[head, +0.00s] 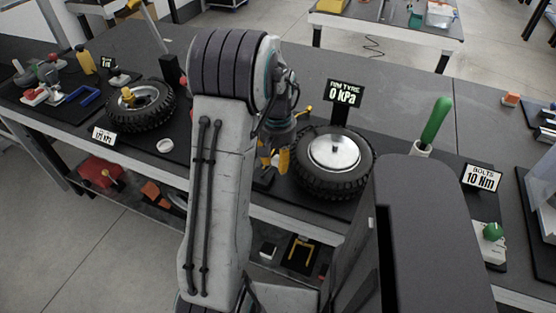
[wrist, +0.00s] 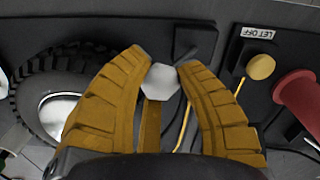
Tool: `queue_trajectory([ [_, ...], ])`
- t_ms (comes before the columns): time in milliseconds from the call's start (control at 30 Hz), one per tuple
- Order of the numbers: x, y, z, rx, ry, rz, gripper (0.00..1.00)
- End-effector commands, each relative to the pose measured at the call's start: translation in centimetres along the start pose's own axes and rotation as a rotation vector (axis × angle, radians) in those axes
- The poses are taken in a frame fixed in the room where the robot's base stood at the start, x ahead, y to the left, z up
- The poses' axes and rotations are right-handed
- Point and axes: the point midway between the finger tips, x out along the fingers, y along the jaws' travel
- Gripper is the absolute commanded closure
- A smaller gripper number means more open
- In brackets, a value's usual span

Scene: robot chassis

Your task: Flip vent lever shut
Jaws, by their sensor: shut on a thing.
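In the wrist view my gripper (wrist: 160,75) has its two yellow fingers closed on a pale grey faceted piece (wrist: 160,79), held at the fingertips. A yellow strip runs down below that piece, between the fingers. To the right, a round yellow knob (wrist: 261,66) on a thin yellow rod stands on a black plate beside an upside-down "LET OFF" label (wrist: 258,33). I cannot tell for certain which part is the vent lever. In the head view my gripper (head: 276,162) is low beside the tyre (head: 335,186) with a silver hub; my arm partly hides that spot.
A red cylindrical part (wrist: 298,97) stands at the right in the wrist view. A "0 kPa" display (head: 343,93) stands behind the tyre. A green-handled tool (head: 436,121) and a "10 Nm" sign (head: 481,178) are farther right. The grey bench behind is largely clear.

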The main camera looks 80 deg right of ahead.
Motion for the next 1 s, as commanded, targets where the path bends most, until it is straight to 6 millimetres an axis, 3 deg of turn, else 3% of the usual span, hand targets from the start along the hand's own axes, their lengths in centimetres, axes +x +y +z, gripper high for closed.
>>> queue_trajectory([
  [467,-0.8,-1.7,-0.7,-0.005,0.005,0.001,1.0],
  [1000,-1.2,-6.5,-2.3,-0.006,0.007,0.0,1.0],
])
